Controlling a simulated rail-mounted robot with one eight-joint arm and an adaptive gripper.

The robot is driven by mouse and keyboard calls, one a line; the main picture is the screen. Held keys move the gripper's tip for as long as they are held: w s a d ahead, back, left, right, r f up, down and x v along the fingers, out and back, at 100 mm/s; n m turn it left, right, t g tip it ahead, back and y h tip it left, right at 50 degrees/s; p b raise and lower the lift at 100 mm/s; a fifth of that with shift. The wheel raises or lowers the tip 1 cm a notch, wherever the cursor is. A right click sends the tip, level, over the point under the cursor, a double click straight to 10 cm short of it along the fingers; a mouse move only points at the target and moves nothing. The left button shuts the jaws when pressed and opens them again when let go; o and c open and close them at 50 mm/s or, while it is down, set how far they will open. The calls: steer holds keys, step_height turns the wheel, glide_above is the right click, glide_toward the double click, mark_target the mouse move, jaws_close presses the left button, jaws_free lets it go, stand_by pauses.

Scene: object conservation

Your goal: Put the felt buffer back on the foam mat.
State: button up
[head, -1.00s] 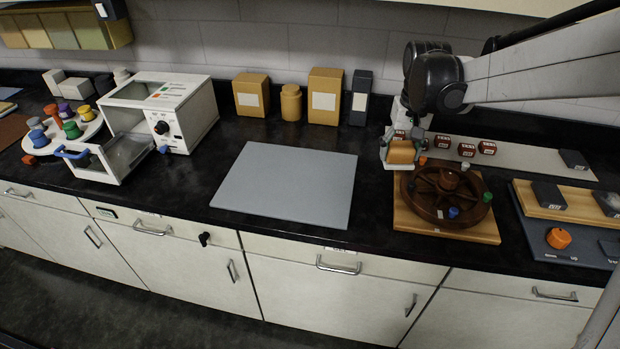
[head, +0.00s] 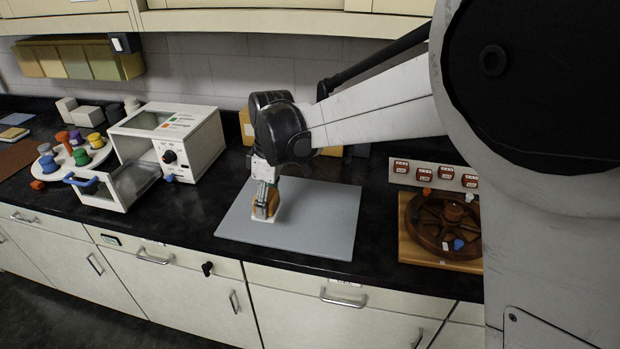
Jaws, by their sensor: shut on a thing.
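The felt buffer (head: 263,212), a small tan block with a pale bottom layer, is in my gripper (head: 266,198). My gripper is shut on it and points down. The foam mat (head: 320,222), which I take to be the flat grey sheet on the black counter, lies below it. The buffer is over the left-middle part of the mat and looks upright. Its bottom is at or just above the mat; I cannot tell whether it touches. My gripper's fingers hide part of the buffer, and my arm hides part of the mat's far edge.
An open white oven-like box (head: 170,140) with its door lowered stands left of the mat. A dark wheel (head: 443,222) on a wooden board is to the right. Tan containers behind the mat are partly hidden by my arm. The mat's right half is clear.

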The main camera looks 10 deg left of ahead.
glide_above(289, 217)
steer(key=f, duration=0.5)
steer(key=shift+d+f+p, duration=0.2)
steer(key=shift+d+p, duration=0.05)
steer(key=shift+p, duration=0.05)
steer(key=shift+f, duration=1.95)
steer(key=shift+f, duration=0.1)
steer(key=shift+f, duration=0.1)
steer(key=o, duration=1.1)
steer(key=r, duration=0.4)
steer(key=d+r, duration=0.1)
steer(key=r, duration=0.7)
steer(key=shift+d+r, duration=0.15)
steer(key=shift+d, duration=0.15)
